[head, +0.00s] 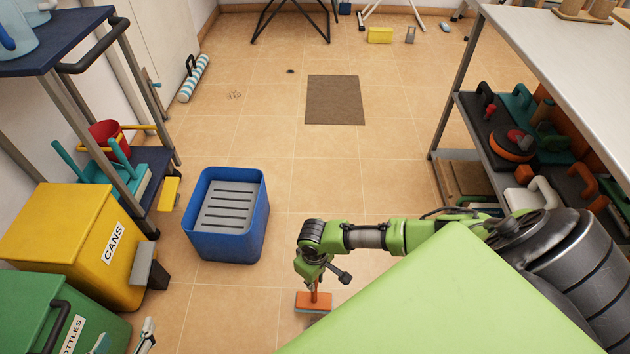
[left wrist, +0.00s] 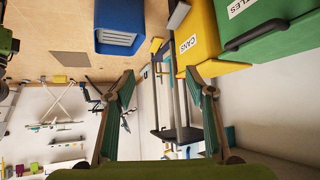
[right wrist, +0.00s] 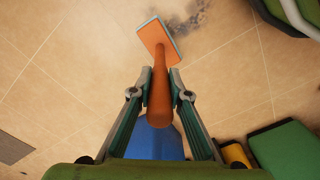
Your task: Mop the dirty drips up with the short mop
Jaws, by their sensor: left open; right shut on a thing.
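The short mop (head: 314,301) has an orange handle, an orange head and a pale blue pad. My right gripper (head: 319,279) is shut on its handle, low over the floor in front of the blue crate. In the right wrist view the mop head (right wrist: 158,40) points away from the fingers; I cannot tell whether its pad touches the floor. A dark speckled drip patch (right wrist: 205,18) lies just beyond the pad there. In the head view faint specks (head: 235,95) and a small dark spot (head: 290,71) lie farther off. My left gripper (left wrist: 160,78) is open and empty.
A blue crate (head: 255,238) with a grey slotted top stands left of the mop. Yellow (head: 52,235) and green (head: 45,300) bins line the left. A shelf table (head: 560,45) stands right. A brown mat (head: 335,100) lies ahead; the middle floor is clear.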

